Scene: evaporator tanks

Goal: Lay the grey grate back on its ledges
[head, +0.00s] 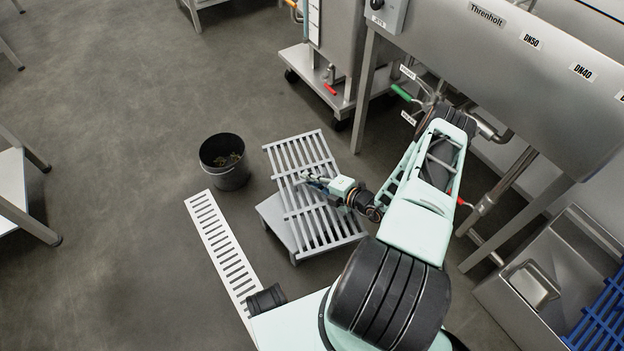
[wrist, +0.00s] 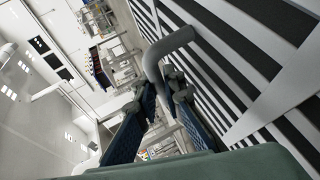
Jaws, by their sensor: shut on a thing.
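The grey grate (head: 289,154), a slatted panel, shows at the centre of the head view. In the wrist view its bars (wrist: 245,75) fill the right side, and a bent grey handle (wrist: 170,42) stands out from them. My gripper (head: 308,178) is over the middle of the grate; in the wrist view its blue-padded fingers (wrist: 165,92) are shut on the handle. The grate overlaps a flat grey surface (head: 275,224) at its lower left. I cannot tell whether they touch. The ledges are not clearly visible; the grate and arm may cover them.
A black bucket (head: 212,180) with debris inside stands left of the grate. A white slotted drain strip (head: 216,236) runs along the floor, with a dark cylinder (head: 266,300) at its near end. A steel tank (head: 455,45) on legs stands right.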

